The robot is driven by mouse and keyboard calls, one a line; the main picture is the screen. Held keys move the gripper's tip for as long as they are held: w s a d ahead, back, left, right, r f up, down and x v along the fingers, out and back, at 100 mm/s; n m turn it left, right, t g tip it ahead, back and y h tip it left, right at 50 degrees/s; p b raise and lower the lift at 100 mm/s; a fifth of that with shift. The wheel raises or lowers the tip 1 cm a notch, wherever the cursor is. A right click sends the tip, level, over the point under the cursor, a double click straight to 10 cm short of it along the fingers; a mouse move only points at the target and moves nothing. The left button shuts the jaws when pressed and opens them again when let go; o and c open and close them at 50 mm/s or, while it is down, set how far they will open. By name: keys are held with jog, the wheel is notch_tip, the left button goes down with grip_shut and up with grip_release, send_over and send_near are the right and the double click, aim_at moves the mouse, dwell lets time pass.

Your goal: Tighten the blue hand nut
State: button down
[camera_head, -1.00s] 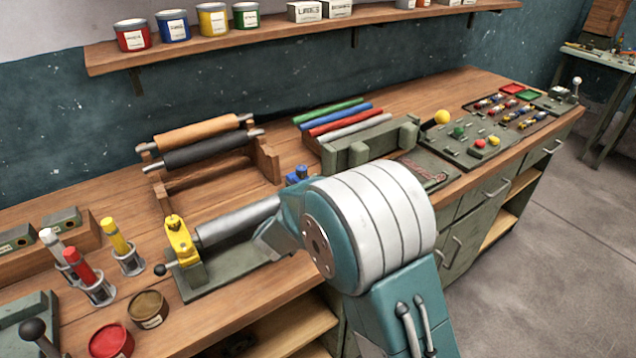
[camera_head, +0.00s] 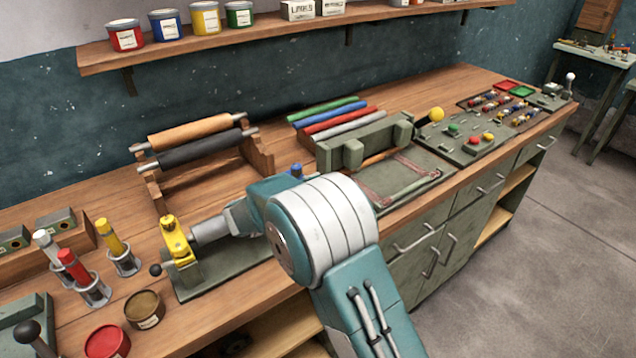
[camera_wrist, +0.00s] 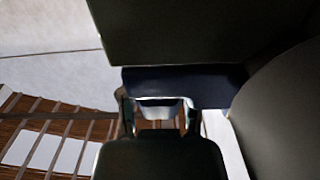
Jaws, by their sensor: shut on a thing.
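The blue hand nut (camera_head: 297,170) shows as a small blue piece just above my arm in the head view, at the right end of a green clamp base (camera_head: 205,283). Most of it is hidden behind my arm. A yellow hand nut (camera_head: 176,240) stands at the base's left end, with a grey roller (camera_head: 208,231) beside it. In the wrist view my gripper (camera_wrist: 158,112) is shut on a dark, bluish bar that looks like the blue nut (camera_wrist: 185,82). Shadow makes the exact grip hard to see. The gripper's fingers are hidden in the head view.
A wooden rack (camera_head: 262,160) with brown and black rolls stands behind. Coloured tubes (camera_head: 335,118), a green tray (camera_head: 420,172) and a control panel (camera_head: 470,140) lie to the right. Marker holders (camera_head: 95,292) and tins (camera_head: 145,310) are at the left. Open floor lies right of the bench.

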jog(key=shift+a+r, duration=0.1)
jog(key=shift+a, duration=0.05)
jog(key=c, duration=0.6)
grip_release()
jog(key=shift+c, duration=0.2)
jog(key=shift+a, duration=0.1)
jog(key=v, duration=0.7)
jog(key=shift+a, duration=0.3)
jog(key=shift+s, duration=0.1)
